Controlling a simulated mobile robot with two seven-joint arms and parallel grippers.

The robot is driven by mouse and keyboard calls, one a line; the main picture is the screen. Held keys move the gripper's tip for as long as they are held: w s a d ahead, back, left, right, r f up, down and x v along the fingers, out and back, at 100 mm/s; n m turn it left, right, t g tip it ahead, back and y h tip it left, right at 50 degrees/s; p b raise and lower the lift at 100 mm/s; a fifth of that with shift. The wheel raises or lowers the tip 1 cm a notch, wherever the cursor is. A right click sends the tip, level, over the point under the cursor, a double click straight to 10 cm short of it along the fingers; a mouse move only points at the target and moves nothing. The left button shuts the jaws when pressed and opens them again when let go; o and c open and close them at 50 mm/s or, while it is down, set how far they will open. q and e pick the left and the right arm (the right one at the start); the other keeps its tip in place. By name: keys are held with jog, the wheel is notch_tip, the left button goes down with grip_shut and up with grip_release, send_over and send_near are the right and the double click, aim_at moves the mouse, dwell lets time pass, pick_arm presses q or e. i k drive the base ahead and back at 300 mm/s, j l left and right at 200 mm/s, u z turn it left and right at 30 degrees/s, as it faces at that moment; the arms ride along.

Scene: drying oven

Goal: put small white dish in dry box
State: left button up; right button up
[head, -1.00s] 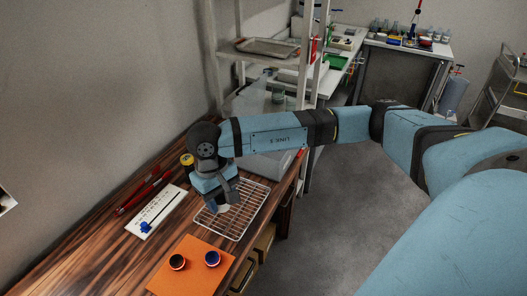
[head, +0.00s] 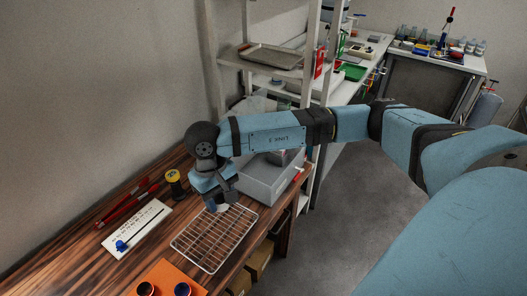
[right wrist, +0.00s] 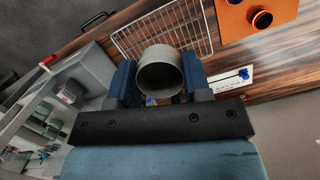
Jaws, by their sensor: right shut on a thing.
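My right gripper (head: 219,203) is shut on a small white dish (head: 222,208), held above the far end of the wire rack (head: 182,244). In the right wrist view, the dish (right wrist: 160,75) shows as a round, pale grey cup between the blue fingers of the gripper (right wrist: 158,80). A grey open-topped box (head: 270,185), which seems to be the dry box, stands on the table just beyond and right of the gripper. The arm hides part of it. The box also shows at left in the right wrist view (right wrist: 90,68). My left gripper is not in view.
An orange mat (head: 166,275) with two small dark-rimmed cups lies at the near end of the wooden table. A white card (head: 135,230), red pens (head: 125,204) and a yellow-topped spool (head: 174,184) lie on the left. Shelf posts rise behind the box.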

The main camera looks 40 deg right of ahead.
aim_at(268, 182)
jog(key=l+u, duration=0.15)
jog(key=l, duration=0.55)
jog(key=k+l+u, duration=0.2)
jog(key=l, duration=0.5)
jog(key=i, duration=0.1)
